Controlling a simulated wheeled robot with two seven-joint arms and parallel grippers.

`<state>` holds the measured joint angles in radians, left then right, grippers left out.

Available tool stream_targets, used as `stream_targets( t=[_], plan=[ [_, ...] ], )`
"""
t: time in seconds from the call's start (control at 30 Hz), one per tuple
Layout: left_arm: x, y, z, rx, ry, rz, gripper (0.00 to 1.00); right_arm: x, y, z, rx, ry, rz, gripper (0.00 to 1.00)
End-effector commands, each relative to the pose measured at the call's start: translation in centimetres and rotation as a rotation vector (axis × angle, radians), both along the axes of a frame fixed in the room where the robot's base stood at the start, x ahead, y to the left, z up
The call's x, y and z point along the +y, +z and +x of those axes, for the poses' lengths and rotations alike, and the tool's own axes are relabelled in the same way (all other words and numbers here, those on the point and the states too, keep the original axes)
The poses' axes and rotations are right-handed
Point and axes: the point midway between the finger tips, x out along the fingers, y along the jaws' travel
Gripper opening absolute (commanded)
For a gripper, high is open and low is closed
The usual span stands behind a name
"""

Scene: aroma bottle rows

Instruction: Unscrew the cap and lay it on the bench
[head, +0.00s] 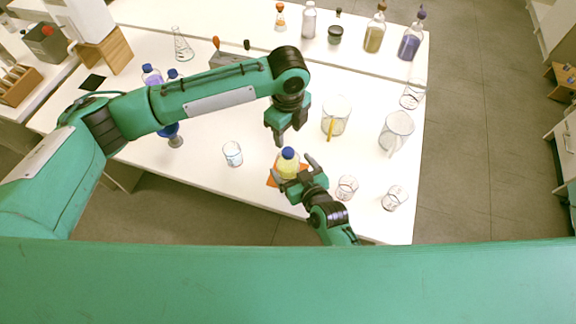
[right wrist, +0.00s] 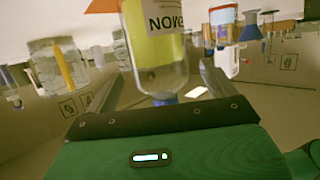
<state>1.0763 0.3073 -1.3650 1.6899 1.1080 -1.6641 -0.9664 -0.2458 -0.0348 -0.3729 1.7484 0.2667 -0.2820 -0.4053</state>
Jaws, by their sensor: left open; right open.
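The bottle (head: 287,169) holds yellow liquid and has a blue cap (head: 289,153) on top. It stands upright on an orange mat (head: 271,182) near the front edge of the bench. My right gripper (head: 293,172) is open with its fingers on either side of the bottle. In the right wrist view the bottle (right wrist: 158,50) appears upside down between the spread fingers, with gaps beside it; the cap (right wrist: 165,98) is partly hidden by the gripper body. My left gripper (head: 288,136) is open and empty, above and just behind the cap.
A beaker (head: 233,154) stands left of the bottle. Small beakers (head: 346,188) (head: 394,198) stand to the right, with larger jugs (head: 336,116) (head: 397,131) behind. Several bottles, including a purple one (head: 410,43), line the back shelf. Bare bench (head: 215,190) lies front left.

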Motion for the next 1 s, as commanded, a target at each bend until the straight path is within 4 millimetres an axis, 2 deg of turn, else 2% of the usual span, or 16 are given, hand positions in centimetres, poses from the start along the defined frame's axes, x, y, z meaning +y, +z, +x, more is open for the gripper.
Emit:
stream_targets(
  t=[0.1, 0.23, 0.6, 1.0],
  plan=[
    [0.0, 0.0, 0.0, 0.000, 0.000, 0.000, 0.50, 0.8, -0.4, 1.5, -0.002, -0.001, 0.001, 0.88],
    [0.0, 0.0, 0.0, 0.000, 0.000, 0.000, 0.50, 1.2, -0.8, 2.4, -0.001, -0.001, -0.001, 0.88],
    [0.0, 0.0, 0.0, 0.000, 0.000, 0.000, 0.50, 1.4, -0.9, 2.8, -0.001, -0.001, -0.001, 0.88],
    [0.0, 0.0, 0.0, 0.000, -0.001, 0.000, 0.50, 1.4, -0.9, 2.7, -0.001, -0.001, -0.001, 0.10]
  ],
)
